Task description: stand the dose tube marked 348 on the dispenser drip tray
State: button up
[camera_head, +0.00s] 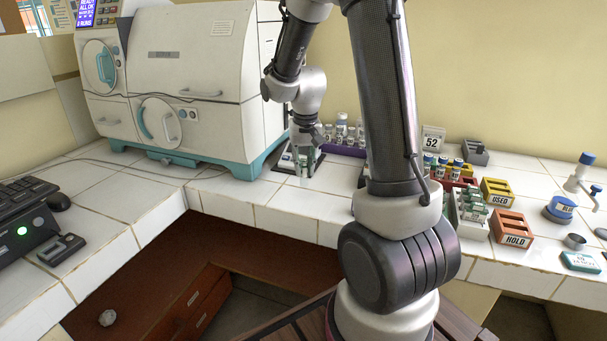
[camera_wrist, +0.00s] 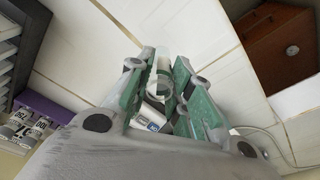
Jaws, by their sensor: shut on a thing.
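My gripper (camera_head: 305,172) hangs low over the white counter just right of the big incubator. In the wrist view my gripper (camera_wrist: 163,80) has its green-padded fingers closed around a pale tube (camera_wrist: 161,68). Part of a white label with a blue patch shows between the fingers, but no number on it is readable. In the head view the fingers mostly hide the tube. A dispenser-like fitting with a blue top (camera_head: 583,172) stands at the far right, well away from my gripper. I cannot make out a drip tray for certain.
A dark flat stand (camera_head: 288,160) lies by my gripper. A purple rack (camera_head: 345,150) of vials is behind. Right of my arm are a white rack (camera_head: 470,212), a yellow USED box (camera_head: 508,196), an orange HOLD box (camera_head: 513,230) and a 52 sign (camera_head: 432,140).

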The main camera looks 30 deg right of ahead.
aim_at(304, 186)
jog(key=shift+f, duration=1.4)
jog(key=o, duration=0.8)
jog(key=shift+f, duration=0.15)
jog(key=shift+c, duration=0.2)
